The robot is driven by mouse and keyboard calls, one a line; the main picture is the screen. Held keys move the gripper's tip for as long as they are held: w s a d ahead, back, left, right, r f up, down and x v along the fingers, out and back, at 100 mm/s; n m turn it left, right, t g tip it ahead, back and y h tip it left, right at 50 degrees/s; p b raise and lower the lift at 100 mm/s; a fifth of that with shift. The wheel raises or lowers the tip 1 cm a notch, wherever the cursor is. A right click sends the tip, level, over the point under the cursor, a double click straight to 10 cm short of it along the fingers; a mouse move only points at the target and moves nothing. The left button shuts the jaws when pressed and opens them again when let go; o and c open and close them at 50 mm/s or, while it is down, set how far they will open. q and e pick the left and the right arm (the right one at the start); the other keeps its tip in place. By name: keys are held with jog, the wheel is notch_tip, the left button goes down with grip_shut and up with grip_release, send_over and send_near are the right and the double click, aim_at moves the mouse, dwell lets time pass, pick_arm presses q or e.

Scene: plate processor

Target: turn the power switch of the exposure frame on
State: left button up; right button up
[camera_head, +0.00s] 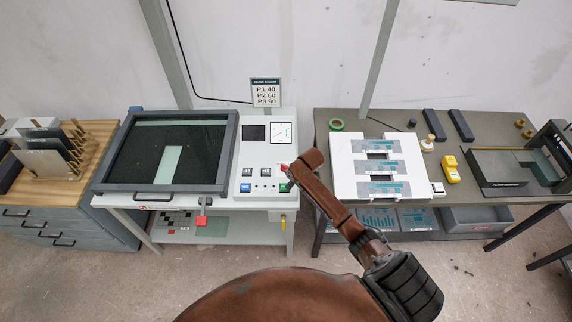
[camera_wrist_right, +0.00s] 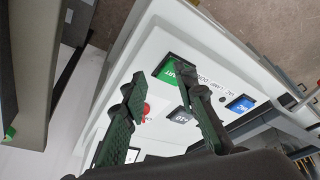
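The exposure frame (camera_head: 231,153) stands left of the middle, with a dark glass bed and a white control panel (camera_head: 279,153). The panel carries small switches (camera_head: 257,171) and blue and green buttons. In the right wrist view I see a green button (camera_wrist_right: 176,71), a blue button (camera_wrist_right: 241,104), a dark switch (camera_wrist_right: 181,115) and a red round control (camera_wrist_right: 146,112). I cannot read which one is the power switch. My right gripper (camera_wrist_right: 160,76) is open over the panel, its fingers apart with the red control seen between them. My left gripper is out of view.
A dose chart sign (camera_head: 266,93) stands behind the panel. A grey table (camera_head: 412,124) to the right holds a white punch unit (camera_head: 347,163), a yellow device (camera_head: 451,170) and dark blocks. A wooden cabinet (camera_head: 92,167) with a plate rack is at the left.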

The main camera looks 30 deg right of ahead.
send_near(285, 166)
jog(key=f, duration=0.1)
jog(key=shift+m, duration=0.3)
jog(key=shift+w+x, duration=0.15)
jog(key=shift+x, duration=1.7)
jog(key=shift+w+x, duration=0.15)
jog(key=shift+x, duration=1.7)
jog(key=shift+r, duration=0.1)
jog(key=shift+c, duration=0.3)
grip_shut()
